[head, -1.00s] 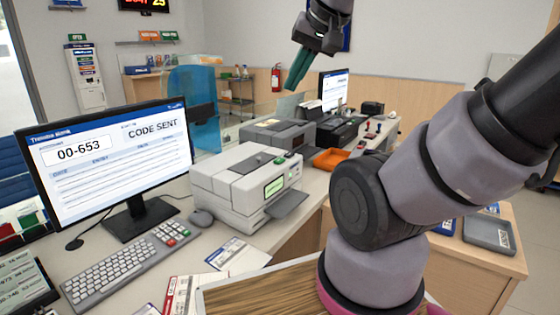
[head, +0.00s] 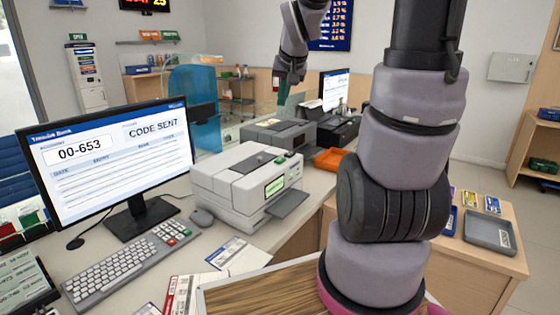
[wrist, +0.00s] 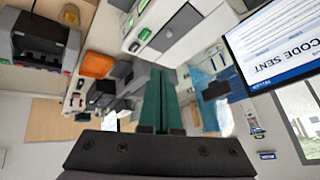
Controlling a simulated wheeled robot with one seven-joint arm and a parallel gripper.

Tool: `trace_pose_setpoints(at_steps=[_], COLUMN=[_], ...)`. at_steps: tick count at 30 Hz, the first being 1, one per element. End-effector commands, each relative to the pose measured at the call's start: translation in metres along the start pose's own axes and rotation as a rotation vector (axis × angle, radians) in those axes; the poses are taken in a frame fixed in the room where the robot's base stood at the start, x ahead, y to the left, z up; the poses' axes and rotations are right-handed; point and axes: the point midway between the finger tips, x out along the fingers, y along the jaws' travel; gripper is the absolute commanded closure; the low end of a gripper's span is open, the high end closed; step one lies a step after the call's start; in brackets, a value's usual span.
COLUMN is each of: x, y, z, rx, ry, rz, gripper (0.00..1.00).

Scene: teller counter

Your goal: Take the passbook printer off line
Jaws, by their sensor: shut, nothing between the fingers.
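A white and grey printer (head: 235,190) with a lit green display (head: 274,186) and a grey front tray stands on the counter beside the monitor. It seems to be the passbook printer; no label on it is readable. Its pale body also shows at the top of the wrist view (wrist: 188,35), with small green marks on it. My gripper (head: 282,103) hangs beyond and above the white printer, near the darker grey printer behind it. Its teal fingers are together and empty in the wrist view (wrist: 161,95). They touch nothing that I can see.
A monitor (head: 110,160) reads "CODE SENT" and "00-653". A dark grey printer (head: 279,135) and an orange tray (head: 331,158) stand behind the white printer. A glass screen is behind the counter.

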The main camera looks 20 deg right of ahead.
Motion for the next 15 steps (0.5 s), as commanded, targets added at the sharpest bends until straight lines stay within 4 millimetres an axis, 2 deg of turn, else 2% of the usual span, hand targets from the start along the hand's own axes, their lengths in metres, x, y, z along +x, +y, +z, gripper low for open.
trace_pose_setpoints(at_steps=[1,6,15], x=[0.019,0.076,0.165], y=[0.004,0.008,0.019], z=[-0.005,-0.025,-0.050], rx=[0.010,0.039,0.146], ry=[-0.008,0.000,0.030], rz=[0.001,-0.027,-0.133], gripper=[1.00,1.00,1.00])
